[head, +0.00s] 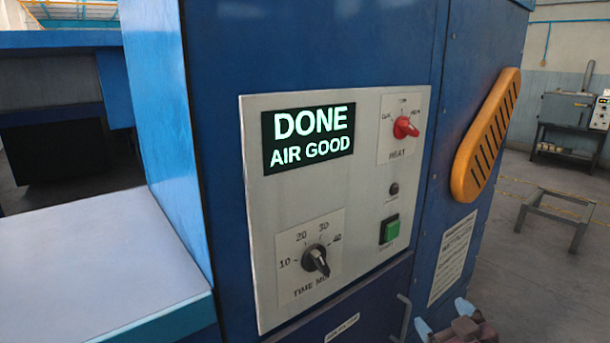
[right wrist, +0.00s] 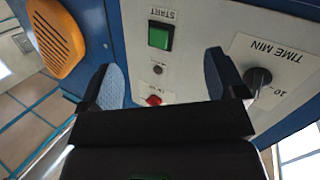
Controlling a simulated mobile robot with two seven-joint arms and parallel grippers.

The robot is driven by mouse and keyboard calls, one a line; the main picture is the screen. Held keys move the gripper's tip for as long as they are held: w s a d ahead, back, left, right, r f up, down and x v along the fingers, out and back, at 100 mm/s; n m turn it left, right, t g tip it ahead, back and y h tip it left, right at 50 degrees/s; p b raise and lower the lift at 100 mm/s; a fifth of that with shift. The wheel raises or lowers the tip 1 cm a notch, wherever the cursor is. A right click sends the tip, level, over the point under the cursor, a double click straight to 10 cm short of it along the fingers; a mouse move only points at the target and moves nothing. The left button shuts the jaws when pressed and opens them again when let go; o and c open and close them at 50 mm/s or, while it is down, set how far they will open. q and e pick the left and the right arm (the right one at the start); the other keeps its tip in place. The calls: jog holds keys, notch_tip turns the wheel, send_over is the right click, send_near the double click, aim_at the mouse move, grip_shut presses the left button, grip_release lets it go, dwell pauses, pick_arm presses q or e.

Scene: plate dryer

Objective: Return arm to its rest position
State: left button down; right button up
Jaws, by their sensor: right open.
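My right gripper (head: 443,317) shows at the bottom right of the head view, in front of the dryer's lower front. In the right wrist view its two fingers (right wrist: 163,80) are spread apart with nothing between them. The control panel (head: 365,235) is on the blue dryer's front and appears upside down in the wrist view. Its screen (head: 309,138) reads "DONE AIR GOOD". The green start button (head: 389,229) is below the red heat knob (head: 405,127). The black time knob (head: 316,260) is at the lower left of the panel. My left gripper is not in view.
An orange vented handle or cover (head: 486,135) juts from the dryer's right side. A metal door handle (head: 402,316) is below the panel. A pale shelf (head: 95,270) projects at the left. A low metal frame (head: 552,215) stands on the floor at the right.

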jog(key=s+f+m+g+h, duration=0.1)
jog(key=s+f+m+g, duration=0.1)
jog(key=s+f, duration=0.8)
jog(key=s+f+m+g+h, duration=0.2)
jog(key=s+f, duration=0.8)
jog(key=s, duration=0.8)
jog(key=shift+f+g+p, duration=0.25)
jog(key=shift+g+p, duration=0.15)
jog(key=shift+g, duration=0.3)
